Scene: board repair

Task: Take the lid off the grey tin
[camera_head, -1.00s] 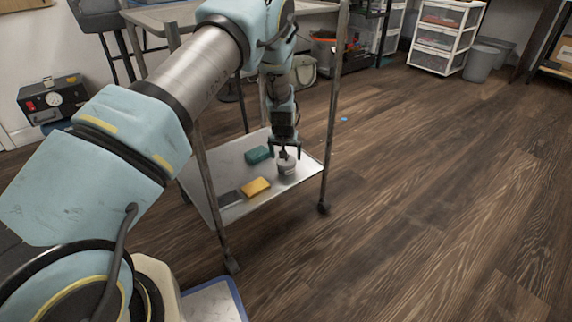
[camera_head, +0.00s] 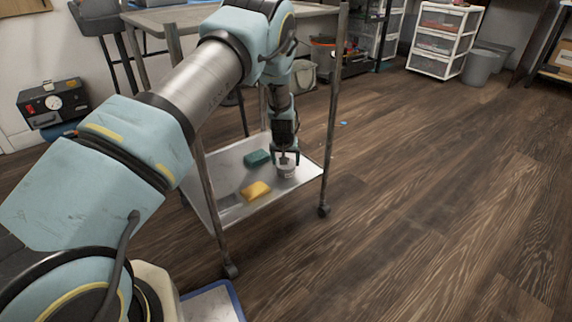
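The small grey tin (camera_head: 287,172) stands upright on the lower shelf of a metal cart, near the shelf's right side. My gripper (camera_head: 286,161) points straight down over it, with its two dark fingers on either side of the tin's top. A small grey piece shows between the fingers, probably the lid's knob. The lid is too small to tell apart from the tin's body. I cannot tell whether the fingers touch the lid or have closed on it.
A yellow sponge (camera_head: 256,190) and a green block (camera_head: 257,158) lie on the cart's lower shelf (camera_head: 235,178), left of the tin. The cart's right front post (camera_head: 333,110) rises close to the gripper. The floor (camera_head: 430,190) to the right is mostly clear.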

